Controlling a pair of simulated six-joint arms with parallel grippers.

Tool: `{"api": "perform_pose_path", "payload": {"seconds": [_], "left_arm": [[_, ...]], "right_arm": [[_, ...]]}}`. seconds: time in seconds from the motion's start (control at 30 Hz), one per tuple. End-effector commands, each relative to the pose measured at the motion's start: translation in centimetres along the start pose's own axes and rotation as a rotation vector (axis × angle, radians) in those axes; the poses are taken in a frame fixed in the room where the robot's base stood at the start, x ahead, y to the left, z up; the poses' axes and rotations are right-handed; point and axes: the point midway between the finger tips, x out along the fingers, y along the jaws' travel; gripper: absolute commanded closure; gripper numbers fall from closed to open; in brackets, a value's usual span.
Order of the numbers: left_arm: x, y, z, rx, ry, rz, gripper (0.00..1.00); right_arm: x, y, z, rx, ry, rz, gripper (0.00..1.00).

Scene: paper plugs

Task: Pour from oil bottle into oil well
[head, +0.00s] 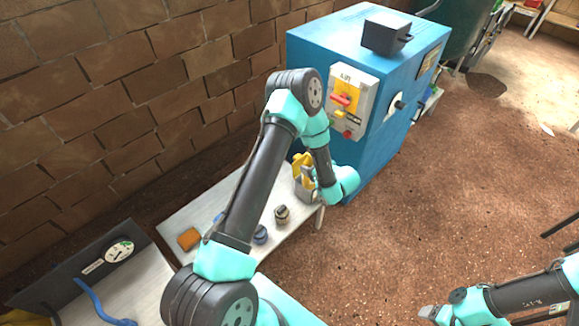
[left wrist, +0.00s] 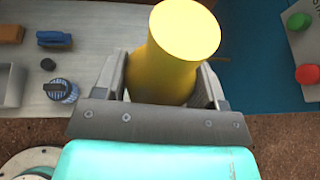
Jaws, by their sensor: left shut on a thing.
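The yellow oil bottle (left wrist: 178,55) fills the top middle of the left wrist view, between the two fingers of my left gripper (left wrist: 165,82), which is shut on it. In the head view, my left gripper (head: 306,183) is over the right end of the low bench, against the blue machine. Yellow parts of the bottle (head: 301,162) show there beside my arm. My right gripper (head: 432,313) is low at the right, over the floor, and its jaws are too unclear to judge. I cannot pick out the oil well for certain.
The blue machine (head: 340,55) has a switch panel (head: 351,100) and a black box (head: 387,34). The bench (head: 205,195) holds an orange block (head: 189,239), a blue-based knob (head: 260,235) and another knob (head: 282,214). A brick wall stands behind; open floor lies right.

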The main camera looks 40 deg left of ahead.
Motion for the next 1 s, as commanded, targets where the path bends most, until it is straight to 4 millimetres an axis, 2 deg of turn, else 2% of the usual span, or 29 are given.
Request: {"api": "perform_pose_path", "payload": {"seconds": [0.03, 0.2, 0.67, 0.77, 1.0], "left_arm": [[-1.8, -0.5, 0.3, 0.015, -0.001, -0.037, 0.54], [-5.7, -1.3, 0.8, 0.050, -0.004, -0.121, 0.54], [-12.2, -2.9, 1.3, 0.111, -0.015, -0.268, 0.54], [-11.5, -3.8, 0.9, 0.109, -0.016, -0.260, 0.54], [-8.3, -5.1, 0.1, 0.086, -0.018, -0.204, 0.54]], "right_arm": [[0.0, 0.0, 0.0, 0.000, 0.000, 0.000, 0.32], [0.0, 0.0, 0.0, 0.000, 0.000, 0.000, 0.32], [0.0, 0.0, 0.0, 0.000, 0.000, 0.000, 0.32], [0.0, 0.0, 0.0, 0.000, 0.000, 0.000, 0.32], [0.0, 0.0, 0.0, 0.000, 0.000, 0.000, 0.32]]}}
